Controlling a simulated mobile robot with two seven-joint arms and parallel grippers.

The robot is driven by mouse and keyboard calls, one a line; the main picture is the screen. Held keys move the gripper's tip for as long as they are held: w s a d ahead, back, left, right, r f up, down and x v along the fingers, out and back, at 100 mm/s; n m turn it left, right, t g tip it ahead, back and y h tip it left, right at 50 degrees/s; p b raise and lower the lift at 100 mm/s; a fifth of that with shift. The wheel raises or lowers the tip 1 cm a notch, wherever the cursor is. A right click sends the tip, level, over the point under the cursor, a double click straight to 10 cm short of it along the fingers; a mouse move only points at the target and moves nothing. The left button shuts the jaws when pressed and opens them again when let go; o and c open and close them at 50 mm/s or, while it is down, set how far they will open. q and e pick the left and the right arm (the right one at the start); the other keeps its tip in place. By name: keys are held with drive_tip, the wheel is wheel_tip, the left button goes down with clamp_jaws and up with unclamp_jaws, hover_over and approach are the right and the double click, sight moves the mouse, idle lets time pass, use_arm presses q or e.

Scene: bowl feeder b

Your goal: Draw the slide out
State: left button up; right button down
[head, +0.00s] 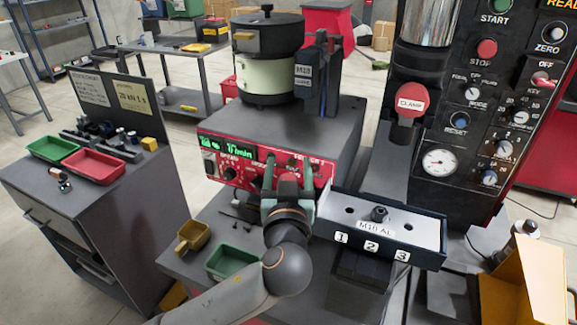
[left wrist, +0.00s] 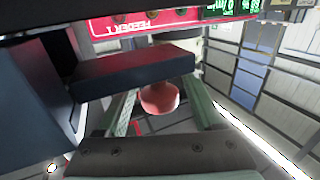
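The slide (head: 428,236) is a dark blue tray with a pale top, marked 1, 2, 3 and "M16 AL". It sits in front of the machine, and a dark nut-like part (head: 379,213) stands on it. A dark bar (left wrist: 135,70) crosses above the knob and hides part of the fingers. My right gripper is not in view.
The bowl feeder (head: 268,75) stands behind the red control panel (head: 222,168). A control column (head: 470,140) with buttons and a gauge is at right. A green bin (head: 232,262) and a yellow scoop-like bin (head: 192,236) lie near my left arm. An orange-yellow box (head: 540,270) is at lower right.

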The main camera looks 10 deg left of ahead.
use_arm(q)
clamp_jaws()
idle(0.3)
idle(0.9)
